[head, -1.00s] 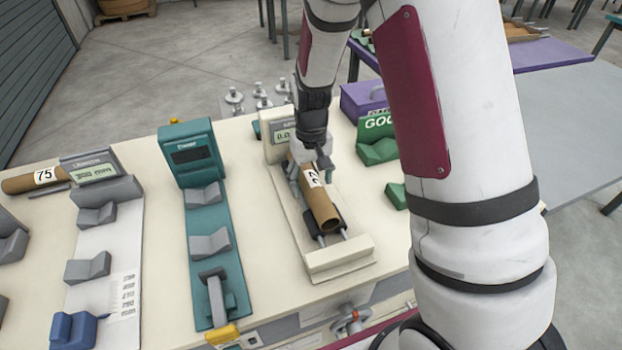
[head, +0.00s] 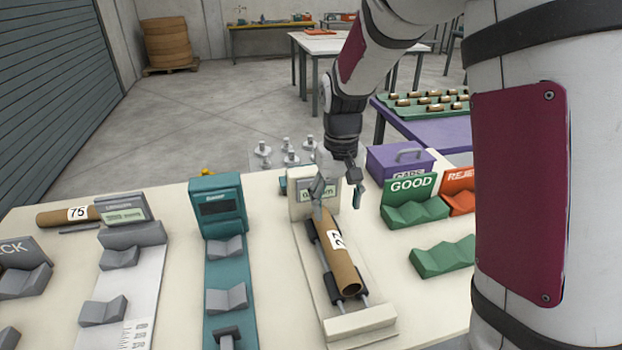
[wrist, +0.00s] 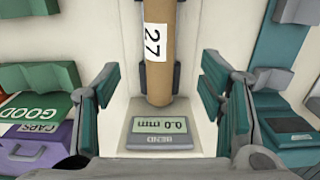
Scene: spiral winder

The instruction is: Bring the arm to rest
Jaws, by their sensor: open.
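My gripper (head: 338,196) is open and empty above the upper end of a brown cardboard tube (head: 342,262) labelled 27. The tube lies on the rollers of a cream bend gauge (head: 362,322). In the wrist view the tube (wrist: 157,70) shows between and beyond the spread fingers (wrist: 160,112), apart from both. The gauge's display (wrist: 160,127) reads 0.0 mm. My arm reaches down to the gauge from the upper right of the head view.
Left stand a teal gauge (head: 216,208), a grey length gauge (head: 122,215) and a tube (head: 68,216) labelled 75. Right are green GOOD cradles (head: 414,212), an orange REJECT stand (head: 458,192) and a purple CAPS box (head: 398,164). Metal pegs (head: 287,150) stand behind the gauge.

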